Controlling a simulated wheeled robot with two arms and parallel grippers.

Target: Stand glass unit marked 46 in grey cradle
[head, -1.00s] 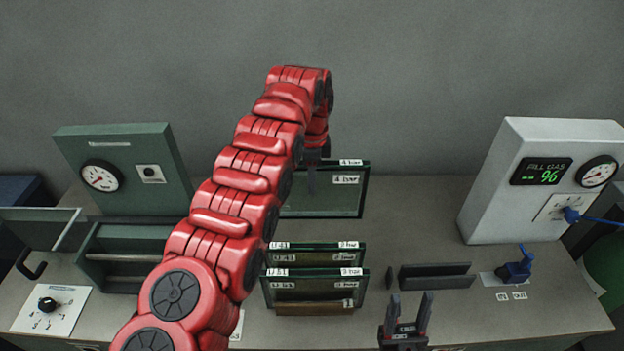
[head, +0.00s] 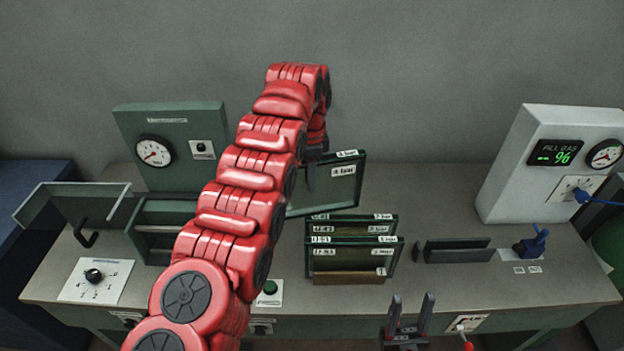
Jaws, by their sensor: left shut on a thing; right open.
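My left gripper (head: 313,170) is shut on a dark-framed glass unit (head: 335,188), held tilted above the bench behind the rack. Its white labels are too small to read for certain, so I cannot tell whether it is marked 46. Other labelled glass units (head: 352,261) stand upright in a wooden rack (head: 348,279) in front of it. The grey cradle (head: 457,252), a pair of dark upright plates with a slot between, stands empty to the right of the rack. My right gripper (head: 408,316) is open and empty, fingers up, at the bench's front edge.
A white fill-gas box (head: 548,165) with a gauge stands at the right, a blue nozzle (head: 531,243) beside the cradle. A green gauge box (head: 172,148) and an open clear-lidded green chamber (head: 160,243) are at the left. Bench between held unit and fill-gas box is clear.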

